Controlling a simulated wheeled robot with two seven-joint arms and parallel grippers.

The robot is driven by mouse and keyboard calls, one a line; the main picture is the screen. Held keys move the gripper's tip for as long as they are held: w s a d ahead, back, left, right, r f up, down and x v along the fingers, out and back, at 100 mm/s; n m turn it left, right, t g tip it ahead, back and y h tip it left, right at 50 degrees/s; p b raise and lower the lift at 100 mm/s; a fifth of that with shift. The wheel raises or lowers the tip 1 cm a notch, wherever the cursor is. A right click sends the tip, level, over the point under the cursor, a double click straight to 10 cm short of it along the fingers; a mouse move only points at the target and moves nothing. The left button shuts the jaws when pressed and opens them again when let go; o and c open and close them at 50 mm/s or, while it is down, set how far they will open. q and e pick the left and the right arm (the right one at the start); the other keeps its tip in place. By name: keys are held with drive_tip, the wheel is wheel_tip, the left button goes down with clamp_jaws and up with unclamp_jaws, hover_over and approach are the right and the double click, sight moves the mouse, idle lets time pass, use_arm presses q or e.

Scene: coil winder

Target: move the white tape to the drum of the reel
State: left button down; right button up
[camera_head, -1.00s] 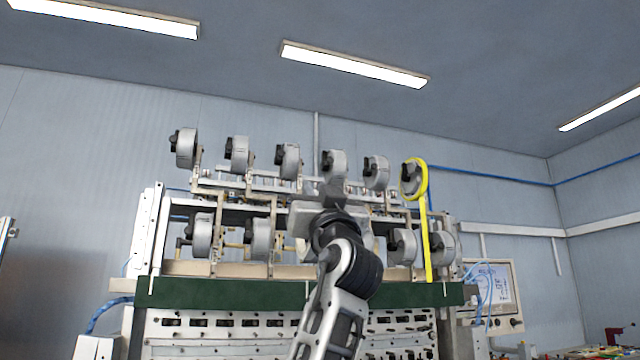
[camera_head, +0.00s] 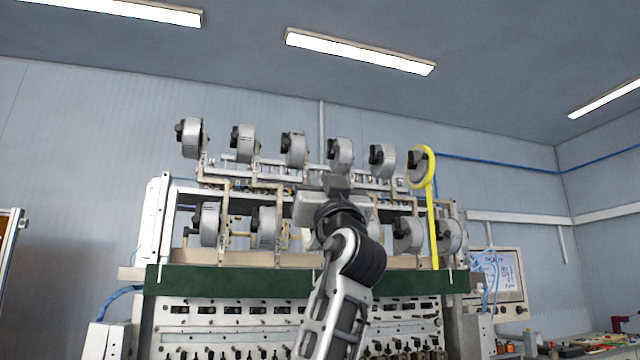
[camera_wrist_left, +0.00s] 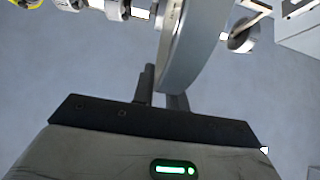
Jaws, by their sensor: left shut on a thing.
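My left gripper (camera_head: 338,184) is in front of the winder, just below a grey reel drum (camera_head: 341,152) of the upper row. My forearm and wrist hide much of the space there. In the left wrist view, the dark fingers of my left gripper (camera_wrist_left: 164,92) close at the edge of a large pale grey-white ring, which looks like the white tape (camera_wrist_left: 196,45). In the head view I cannot make out the tape apart from my gripper and the drums. My right gripper is not in view.
Grey reels in two rows stand on the winder frame above a green beam (camera_head: 240,282). A yellow tape (camera_head: 433,225) loops around the upper right reel and hangs down. A screen (camera_head: 497,275) stands at right. The space above the upper row is clear.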

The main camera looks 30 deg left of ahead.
use_arm(q)
drive_tip(key=shift+w, duration=0.1)
idle(0.3)
drive_tip(key=shift+w+a, duration=0.1)
drive_tip(key=shift+a, duration=0.1)
drive_tip(key=shift+w+a+p, duration=1)
drive_tip(key=shift+w+a, duration=0.3)
drive_tip(key=shift+a, duration=0.25)
drive_tip(key=shift+w+a+p, duration=1)
drive_tip(key=shift+w+a, duration=0.3)
drive_tip(key=shift+a, duration=0.2)
drive_tip(key=w+a+p, duration=0.3)
drive_tip(key=w+a, duration=0.2)
drive_tip(key=a, duration=0.1)
drive_tip(key=shift+w+d, duration=0.1)
drive_tip(key=shift+w, duration=0.1)
idle(0.6)
